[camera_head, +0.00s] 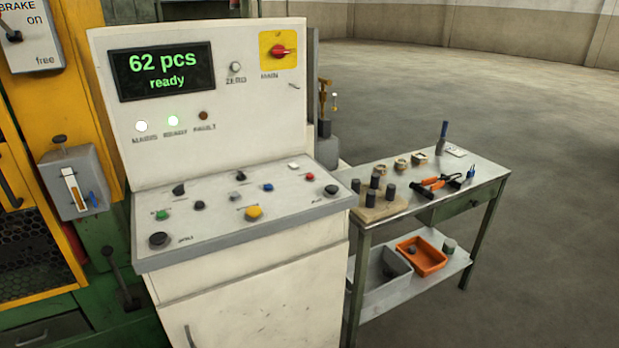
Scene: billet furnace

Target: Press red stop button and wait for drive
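A control cabinet stands at the centre left. A red button (331,189) sits near the right edge of its sloping desk (260,226). The lettering on the desk is too small to read, so I cannot confirm the red button's label. The display (162,71) reads "62 pcs ready" in green. Neither of my grippers is in view.
The desk also has a green button (162,215), a yellow button (254,212), a blue button (268,187) and several black controls. A red main switch (280,51) is above. A tool table (400,214) stands close on the right; open floor lies beyond.

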